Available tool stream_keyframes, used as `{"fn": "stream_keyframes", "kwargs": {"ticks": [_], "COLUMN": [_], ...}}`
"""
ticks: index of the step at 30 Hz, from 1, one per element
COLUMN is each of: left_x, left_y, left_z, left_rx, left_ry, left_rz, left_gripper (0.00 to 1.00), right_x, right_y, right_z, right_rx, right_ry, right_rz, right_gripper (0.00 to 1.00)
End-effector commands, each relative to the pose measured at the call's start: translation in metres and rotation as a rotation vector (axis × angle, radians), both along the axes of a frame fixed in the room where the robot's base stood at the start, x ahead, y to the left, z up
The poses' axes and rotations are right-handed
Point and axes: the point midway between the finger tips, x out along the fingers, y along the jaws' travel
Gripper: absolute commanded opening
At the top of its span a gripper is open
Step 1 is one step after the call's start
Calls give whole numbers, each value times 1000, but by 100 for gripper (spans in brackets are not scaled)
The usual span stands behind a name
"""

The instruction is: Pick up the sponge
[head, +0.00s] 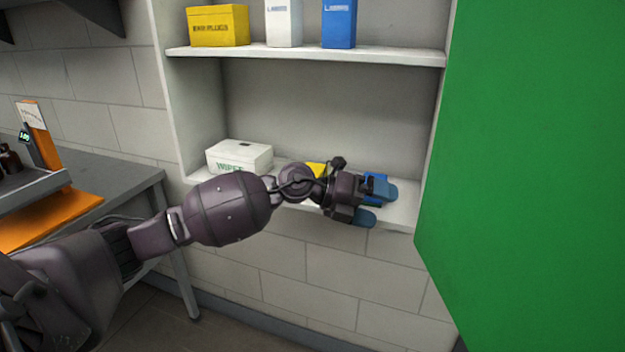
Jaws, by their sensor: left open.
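A small yellow thing (316,169), which may be the sponge, shows on the lower shelf behind my left arm. Most of it is hidden by the wrist, so I cannot tell its full shape. My left gripper (378,206) is open at the lower shelf's front edge, with its blue fingertips pointing right. It lies to the right of the yellow thing. A brighter blue patch (378,181) shows right behind the upper finger; I cannot tell whether it is a separate object. Nothing is visibly held between the fingers. My right gripper is out of view.
A white wipes box (239,157) stands left on the lower shelf (402,214). The upper shelf (300,55) holds a yellow box (217,26), a white box (283,24) and a blue box (339,24). A green panel (540,150) closes off the right. A grey table (120,190) stands left.

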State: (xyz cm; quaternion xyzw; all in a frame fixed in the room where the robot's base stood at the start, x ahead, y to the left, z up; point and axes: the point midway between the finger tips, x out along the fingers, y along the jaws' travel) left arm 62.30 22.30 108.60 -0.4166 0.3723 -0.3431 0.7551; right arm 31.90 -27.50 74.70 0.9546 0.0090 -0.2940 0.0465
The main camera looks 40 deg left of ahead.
Motion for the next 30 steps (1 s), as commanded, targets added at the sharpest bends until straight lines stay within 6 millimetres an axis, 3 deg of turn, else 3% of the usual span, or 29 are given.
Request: {"fn": "stream_keyframes", "kwargs": {"ticks": [3, 9, 15, 20, 30], "left_x": [20, 39, 42, 42, 65], "left_y": [35, 117, 182, 202, 208], "left_z": [16, 32, 50, 54, 17], "left_rx": [328, 784, 1041, 1108, 1111], "left_ry": [-21, 68, 172, 207, 210], "left_rz": [-1, 153, 351, 421, 426], "left_gripper": [98, 98, 98, 98, 98], "right_x": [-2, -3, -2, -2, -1], "right_y": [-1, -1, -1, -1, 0], "right_z": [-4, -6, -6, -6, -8], "right_rx": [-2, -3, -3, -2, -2], "right_ry": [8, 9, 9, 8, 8], "right_rz": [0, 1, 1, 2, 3], "right_gripper": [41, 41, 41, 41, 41]}}
